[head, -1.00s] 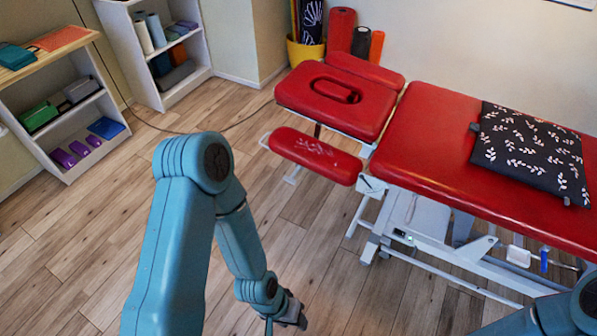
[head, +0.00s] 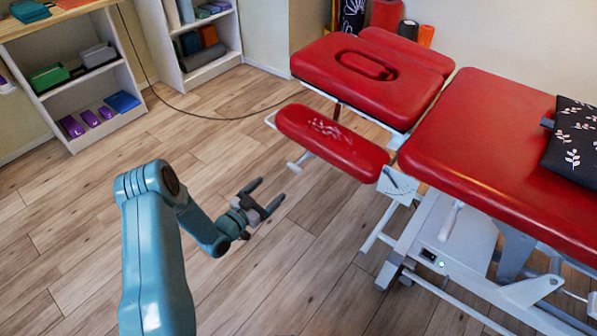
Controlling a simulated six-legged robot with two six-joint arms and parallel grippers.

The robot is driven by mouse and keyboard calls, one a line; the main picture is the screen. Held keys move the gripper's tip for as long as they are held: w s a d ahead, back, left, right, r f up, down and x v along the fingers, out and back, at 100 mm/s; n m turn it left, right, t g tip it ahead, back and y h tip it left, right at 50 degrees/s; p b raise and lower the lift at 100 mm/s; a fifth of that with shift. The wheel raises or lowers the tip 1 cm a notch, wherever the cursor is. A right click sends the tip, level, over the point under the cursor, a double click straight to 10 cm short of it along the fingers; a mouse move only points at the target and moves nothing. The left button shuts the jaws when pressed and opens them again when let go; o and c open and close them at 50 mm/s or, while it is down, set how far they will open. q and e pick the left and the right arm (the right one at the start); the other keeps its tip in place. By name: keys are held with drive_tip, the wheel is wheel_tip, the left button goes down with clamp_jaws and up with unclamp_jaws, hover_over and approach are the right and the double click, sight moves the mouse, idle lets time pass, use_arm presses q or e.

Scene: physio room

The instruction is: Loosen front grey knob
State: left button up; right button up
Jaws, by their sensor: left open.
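The red treatment table (head: 500,150) stands at the right, with a red headrest section (head: 340,72) that has a face hole. A red armrest (head: 330,140) with a worn patch hangs at its near left corner. A pale grey bracket (head: 398,186) shows at the armrest's right end. A small whitish fitting (head: 299,164) sticks out below the armrest's left part. I cannot make out for certain which part is the front grey knob. My left gripper (head: 270,194) is open and empty over the floor, left of and below the armrest, apart from it. My right gripper is not in view.
A patterned dark cushion (head: 575,140) lies on the table. The table's white frame (head: 470,265) stands on the floor at lower right. Shelves (head: 75,95) with blocks stand at the left. A black cable (head: 215,118) crosses the floor behind. The wooden floor (head: 255,265) around my gripper is clear.

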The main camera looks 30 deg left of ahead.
sight(295, 167)
use_arm(q)
drive_tip(key=w+b, duration=0.1)
drive_tip(key=w, duration=0.3)
drive_tip(key=w+d+b, duration=0.1)
drive_tip(key=w, duration=0.8)
drive_tip(key=shift+w+d+f+b, duration=0.1)
drive_tip(key=shift+w+d+b, duration=0.05)
drive_tip(key=shift+w+b, duration=0.25)
drive_tip(key=shift+w, duration=0.55)
